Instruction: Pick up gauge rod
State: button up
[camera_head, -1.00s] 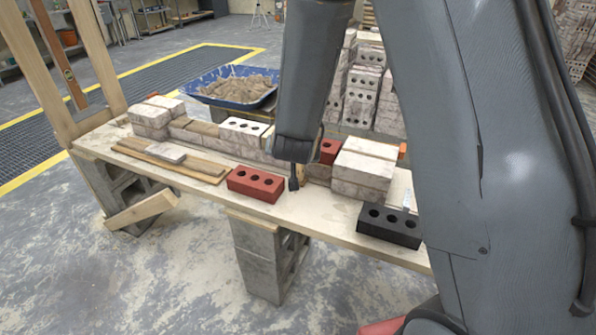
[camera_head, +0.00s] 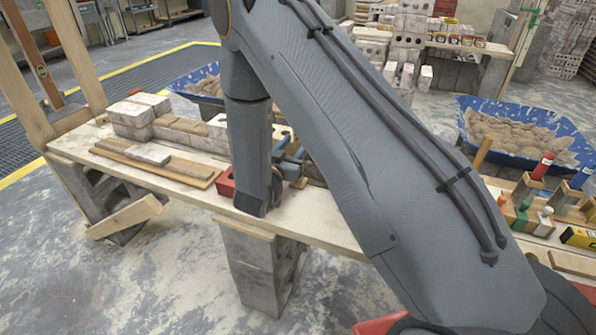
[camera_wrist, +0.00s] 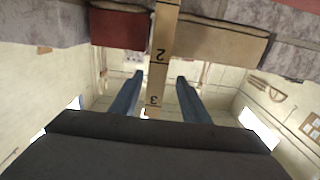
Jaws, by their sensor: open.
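The gauge rod (camera_wrist: 160,62) is a pale wooden strip with black marks and the numbers 2 and 3. In the wrist view it runs down from the bricks at the top into the gap between my two blue fingers. My gripper (camera_wrist: 157,92) is open, with one finger on each side of the rod and visible space between. Whether either finger touches it I cannot tell. In the head view my gripper (camera_head: 290,158) is low over the plank bench, partly hidden by my arm. The rod is not clearly visible there.
Blue tubs of mortar stand behind (camera_head: 207,82) and at right (camera_head: 527,158). Tools and bottles (camera_head: 540,195) stand at right. Red and tan bricks (camera_wrist: 215,42) sit close beyond my fingers.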

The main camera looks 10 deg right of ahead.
jog(key=p+x, duration=0.1)
jog(key=x, duration=0.4)
jog(key=shift+s+d, duration=0.15)
jog(key=shift+d, duration=0.1)
grip_shut()
